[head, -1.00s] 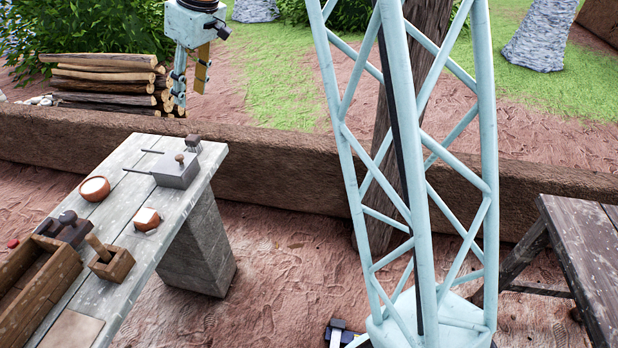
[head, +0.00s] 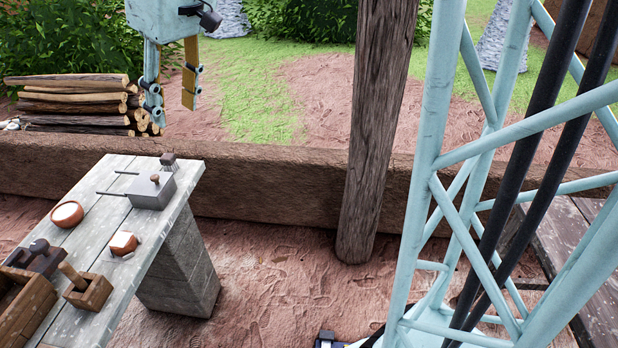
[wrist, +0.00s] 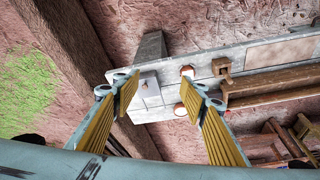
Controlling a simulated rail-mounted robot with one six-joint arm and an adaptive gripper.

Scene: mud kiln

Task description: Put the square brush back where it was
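My gripper (head: 171,107) hangs in the air at the upper left of the head view, above and beyond the far end of a weathered plank bench (head: 112,222). Its two yellow-padded fingers are apart with nothing between them, as the wrist view (wrist: 158,95) also shows. A small dark bristled thing, probably the square brush (head: 168,161), stands at the bench's far end, just behind a grey metal box (head: 152,190) with a knob. I cannot tell for certain that it is the brush. The gripper touches nothing on the bench.
A low mud wall (head: 270,182) runs behind. A wooden post (head: 377,130) stands right of the bench.

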